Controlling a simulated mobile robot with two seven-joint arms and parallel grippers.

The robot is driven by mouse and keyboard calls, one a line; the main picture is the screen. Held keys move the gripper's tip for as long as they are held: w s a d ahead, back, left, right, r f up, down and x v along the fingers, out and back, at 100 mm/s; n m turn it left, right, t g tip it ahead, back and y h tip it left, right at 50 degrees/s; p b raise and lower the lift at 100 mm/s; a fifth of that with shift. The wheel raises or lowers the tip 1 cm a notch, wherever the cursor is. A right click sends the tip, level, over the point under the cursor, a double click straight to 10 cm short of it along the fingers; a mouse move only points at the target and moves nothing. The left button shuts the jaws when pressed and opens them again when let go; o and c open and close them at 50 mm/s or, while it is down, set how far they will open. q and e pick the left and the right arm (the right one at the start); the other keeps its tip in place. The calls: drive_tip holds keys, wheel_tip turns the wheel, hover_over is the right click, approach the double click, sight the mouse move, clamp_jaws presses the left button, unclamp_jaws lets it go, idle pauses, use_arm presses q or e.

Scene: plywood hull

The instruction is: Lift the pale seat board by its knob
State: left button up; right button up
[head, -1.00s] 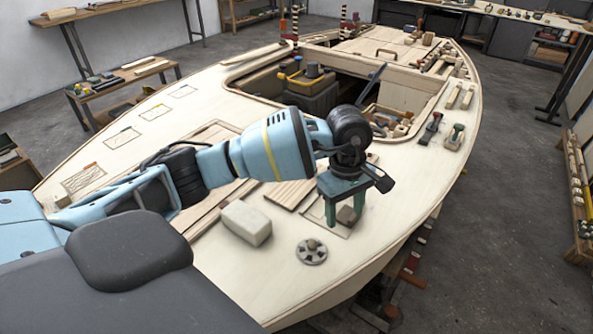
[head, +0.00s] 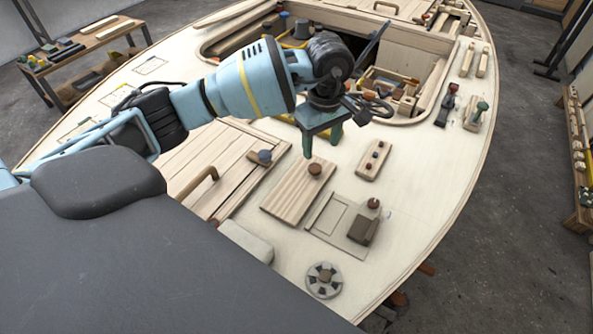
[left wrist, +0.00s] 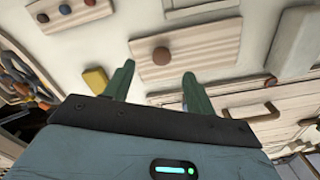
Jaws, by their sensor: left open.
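The pale seat board (head: 290,196) lies flat on the hull deck, with a round brown knob (head: 315,169) near its far end. My left gripper (head: 321,146) is open and empty, above the deck just beyond the knob. In the left wrist view the open fingers (left wrist: 158,74) point toward the board (left wrist: 205,42). The knob (left wrist: 161,55) shows beyond and between the fingertips there, apart from both. My right gripper is not in view.
A small block with several knobs (head: 373,160) lies right of the board. A panel with a dark block (head: 362,230) and a round slotted disc (head: 323,281) lie nearer. A handled hatch (head: 200,172) is to the left. The open cockpit lies beyond.

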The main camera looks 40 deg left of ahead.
sight(315, 167)
use_arm(q)
drive_tip(key=shift+w+a, duration=0.1)
drive_tip(key=shift+f, duration=1)
drive_tip(key=shift+s+a+f+p, duration=0.1)
drive_tip(key=shift+a+f+p, duration=0.1)
drive_tip(key=shift+f, duration=1.25)
drive_tip(key=shift+s+a+f+p, duration=0.1)
drive_tip(key=shift+a+f+p, duration=0.1)
drive_tip(key=shift+f, duration=1.2)
clamp_jaws()
drive_tip(key=shift+r, duration=0.2)
